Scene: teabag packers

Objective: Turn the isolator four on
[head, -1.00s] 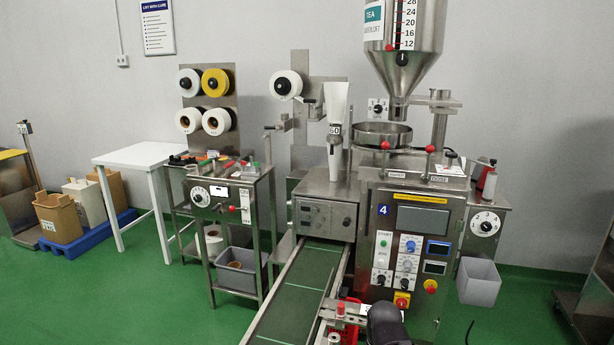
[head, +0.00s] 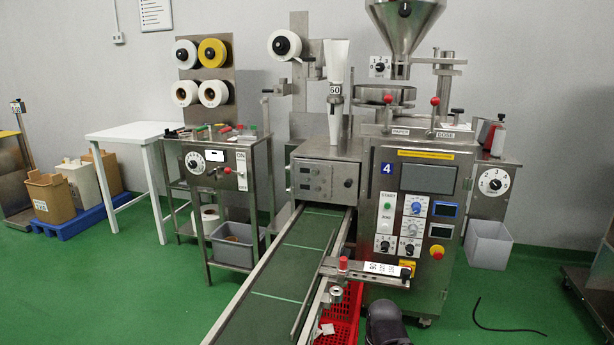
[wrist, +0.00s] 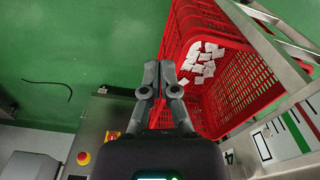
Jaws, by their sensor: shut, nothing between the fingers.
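The machine marked with a blue 4 (head: 387,168) stands right of centre in the head view. A red and yellow switch, seemingly its isolator (head: 407,268), is low on its front panel, partly hidden behind the end of the conveyor rail; its handle position cannot be read. A separate round red button on yellow (head: 437,252) sits to its right. In the wrist view the seeming isolator (wrist: 112,135) and the round button (wrist: 83,158) show at lower left. My gripper (wrist: 159,74) is shut and empty, beside the red crate and apart from both controls.
A red crate (head: 347,302) stands beside the conveyor (head: 302,248); the wrist view shows white teabags (wrist: 203,60) inside it. A rail with a red knob (head: 343,263) juts across in front of the panel.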

